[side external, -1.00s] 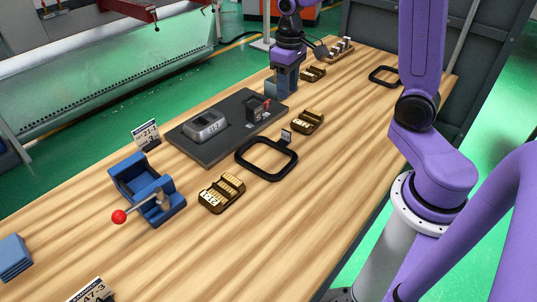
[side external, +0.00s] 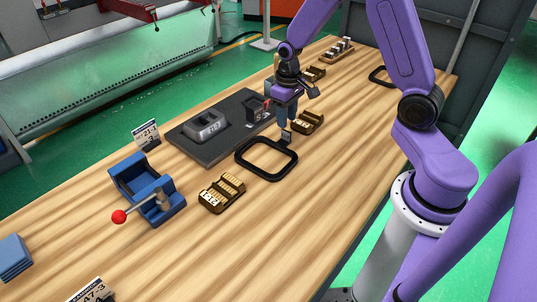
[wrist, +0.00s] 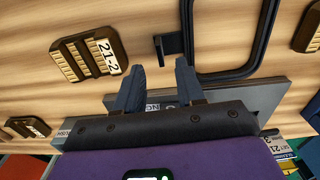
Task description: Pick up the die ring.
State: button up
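The die ring appears to be the black rounded rectangular frame (side external: 270,176) lying flat on the wooden table. An upright tab (side external: 286,137) stands at its far edge. In the wrist view the ring (wrist: 243,70) is at the upper right, and its dark tab (wrist: 172,44) lies just beyond and between my fingertips. My gripper (side external: 287,122) is above the table close to the tab. In the wrist view its two blue fingers (wrist: 160,67) are spread with nothing held between them.
A dark plate (side external: 205,158) with a grey block (side external: 205,126) lies left of the ring. Brown-and-gold blocks (side external: 222,193) (side external: 309,122) stand close to the ring on both sides. A blue fixture (side external: 135,178) with a red-knobbed lever is nearer.

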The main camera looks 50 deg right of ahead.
aim_at(286, 131)
jog(key=shift+s+f, duration=0.1)
jog(key=shift+f, duration=2.9)
grip_shut()
